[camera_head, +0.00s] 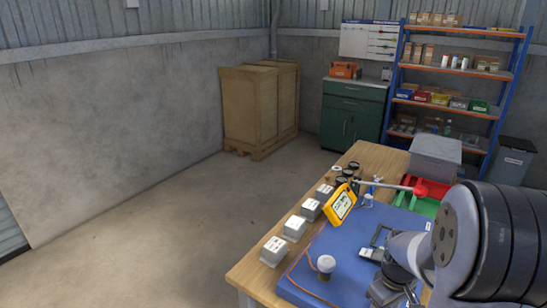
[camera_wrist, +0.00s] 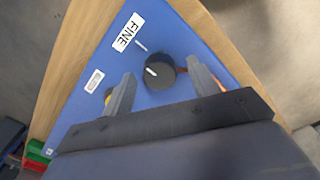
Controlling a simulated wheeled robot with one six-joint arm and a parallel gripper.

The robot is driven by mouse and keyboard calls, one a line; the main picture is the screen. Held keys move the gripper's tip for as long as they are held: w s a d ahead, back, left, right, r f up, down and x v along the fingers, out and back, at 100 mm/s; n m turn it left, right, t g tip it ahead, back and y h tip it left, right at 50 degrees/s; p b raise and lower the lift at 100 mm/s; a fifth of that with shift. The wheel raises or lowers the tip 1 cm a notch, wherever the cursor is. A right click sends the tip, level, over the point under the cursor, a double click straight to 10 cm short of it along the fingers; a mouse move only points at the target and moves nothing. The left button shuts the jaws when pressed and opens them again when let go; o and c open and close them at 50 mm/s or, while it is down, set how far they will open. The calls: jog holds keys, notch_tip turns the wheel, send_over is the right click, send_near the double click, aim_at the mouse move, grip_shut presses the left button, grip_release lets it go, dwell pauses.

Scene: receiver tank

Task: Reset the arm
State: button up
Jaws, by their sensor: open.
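My arm (camera_head: 470,240) reaches over the workbench from the right edge of the head view, and hides part of the bench's right side. In the wrist view my gripper (camera_wrist: 161,68) is open, its two fingers apart above a blue mat (camera_wrist: 130,65). A round black knob-like piece (camera_wrist: 158,76) with a white mark shows between the fingers. I cannot tell whether the fingers touch it. A white label reading FINE (camera_wrist: 128,32) lies beyond it, and a smaller label (camera_wrist: 95,81) lies to the left.
The wooden bench (camera_head: 372,158) holds several grey-white boxes (camera_head: 274,251), a yellow meter (camera_head: 340,204), a grey-topped cylinder (camera_head: 326,266), a red-ended lever (camera_head: 420,189) and a grey box (camera_head: 435,155). Open floor (camera_head: 170,220) lies left of it. A shelf rack (camera_head: 462,70) stands behind.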

jog(key=m, duration=0.4)
jog(key=shift+m, duration=0.4)
jog(key=m, duration=0.4)
jog(key=shift+m, duration=0.3)
